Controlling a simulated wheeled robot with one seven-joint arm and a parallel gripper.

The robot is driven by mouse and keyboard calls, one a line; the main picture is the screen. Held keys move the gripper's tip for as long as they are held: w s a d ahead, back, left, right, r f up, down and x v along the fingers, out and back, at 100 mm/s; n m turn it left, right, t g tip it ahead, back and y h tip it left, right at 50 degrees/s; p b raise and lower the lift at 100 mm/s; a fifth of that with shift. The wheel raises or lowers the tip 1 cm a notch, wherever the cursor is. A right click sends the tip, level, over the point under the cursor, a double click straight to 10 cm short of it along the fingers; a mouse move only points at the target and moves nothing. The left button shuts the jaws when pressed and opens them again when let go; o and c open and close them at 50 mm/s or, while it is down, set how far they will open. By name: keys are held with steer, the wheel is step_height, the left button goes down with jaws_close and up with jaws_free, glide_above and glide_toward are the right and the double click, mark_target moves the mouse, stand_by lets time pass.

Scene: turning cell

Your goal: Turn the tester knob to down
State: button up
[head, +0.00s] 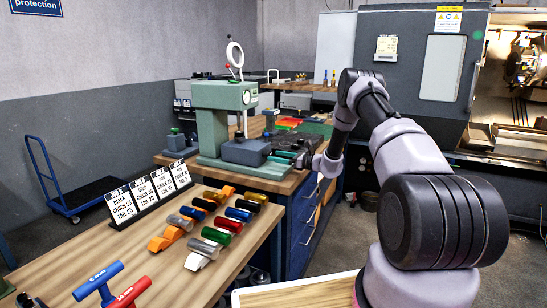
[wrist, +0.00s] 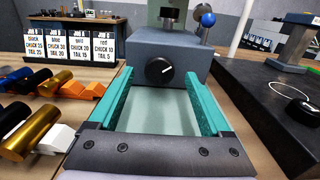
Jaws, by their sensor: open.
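The tester is a green press-like machine (head: 222,118) on the wooden bench in the head view, with a grey-blue block (head: 243,152) at its foot. In the wrist view the black round knob (wrist: 160,71) is on the front face of this block (wrist: 192,72). Its white pointer line points right and slightly up. My gripper (wrist: 157,84) is open, its two teal fingers reaching toward the block on either side of the knob, with nothing between them. I cannot tell whether the fingertips touch the block. In the head view my gripper (head: 284,157) is beside the block; the knob cannot be made out.
Job cards (wrist: 68,46) stand left of the tester in the wrist view. Several coloured cylinders (wrist: 37,128) on holders lie left of my gripper. A dark slab (wrist: 268,105) with a ring on it is to the right. A blue trolley (head: 75,195) stands on the floor.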

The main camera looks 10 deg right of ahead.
mark_target(266, 155)
steer(key=shift+x, duration=1.15)
jaws_close()
steer(key=shift+n, duration=0.3)
steer(key=n, duration=0.4)
steer(key=shift+s+n, duration=0.15)
steer(key=shift+n, duration=0.15)
steer(key=n, duration=0.5)
steer(key=shift+a+f, duration=0.1)
steer(key=shift+n, duration=0.4)
